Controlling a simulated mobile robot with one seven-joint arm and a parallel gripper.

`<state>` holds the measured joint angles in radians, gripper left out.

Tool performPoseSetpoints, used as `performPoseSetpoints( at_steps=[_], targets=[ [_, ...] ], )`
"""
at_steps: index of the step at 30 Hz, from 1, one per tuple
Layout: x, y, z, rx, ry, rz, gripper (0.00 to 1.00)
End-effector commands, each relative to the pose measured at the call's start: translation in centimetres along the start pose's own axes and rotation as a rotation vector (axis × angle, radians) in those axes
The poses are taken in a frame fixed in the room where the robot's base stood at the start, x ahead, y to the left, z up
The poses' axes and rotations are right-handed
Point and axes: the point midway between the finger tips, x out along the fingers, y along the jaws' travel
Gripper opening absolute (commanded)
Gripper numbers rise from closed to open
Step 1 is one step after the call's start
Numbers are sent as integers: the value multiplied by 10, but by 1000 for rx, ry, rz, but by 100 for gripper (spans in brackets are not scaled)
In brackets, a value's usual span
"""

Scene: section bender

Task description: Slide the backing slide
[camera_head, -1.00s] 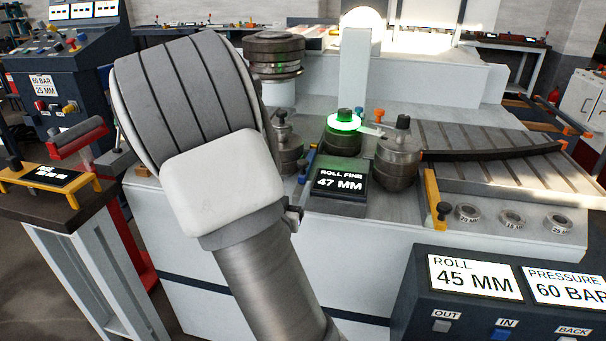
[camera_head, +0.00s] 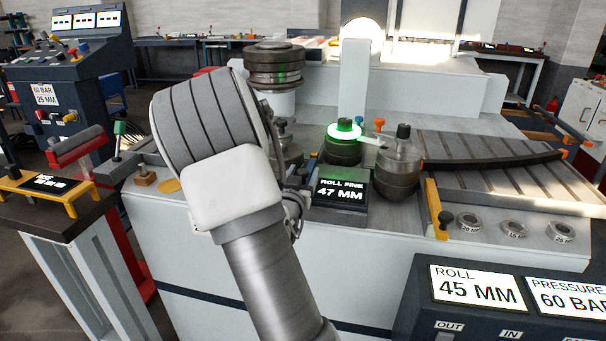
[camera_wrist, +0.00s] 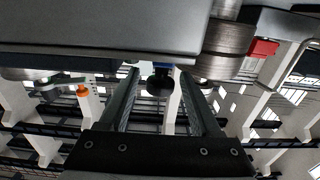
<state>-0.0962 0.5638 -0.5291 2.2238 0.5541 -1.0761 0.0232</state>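My gripper (camera_wrist: 160,92) is open in the wrist view, its two dark fingers well apart. A round black knob (camera_wrist: 159,83) with a bit of blue behind it shows between the fingers, with gaps on both sides. I cannot tell how deep it sits between the tips. In the head view my wrist and gripper (camera_head: 296,207) are at the bench's front edge, left of the ROLL FINE display; the fingers are mostly hidden. A narrow blue strip (camera_head: 308,166) stands beside that display, perhaps the backing slide; its front end is hidden behind my gripper.
The ROLL FINE display (camera_head: 340,190) reads 47 MM. Behind it is a roller with a lit green ring (camera_head: 344,131); a grey roller (camera_head: 398,165) stands to its right. A yellow bar (camera_head: 435,208) and several ring gauges lie right. The control panel (camera_head: 480,290) is front right.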

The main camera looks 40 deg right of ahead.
Motion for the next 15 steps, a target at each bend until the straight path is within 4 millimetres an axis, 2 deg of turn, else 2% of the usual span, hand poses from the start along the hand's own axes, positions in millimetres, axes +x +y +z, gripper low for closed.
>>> performPoseSetpoints(
  at_steps=[1,10,15],
  targets=[
    [0,0,0,0,0,0,53],
    [0,0,0,0,0,0,0],
    [0,0,0,0,0,0,0]
  ],
)
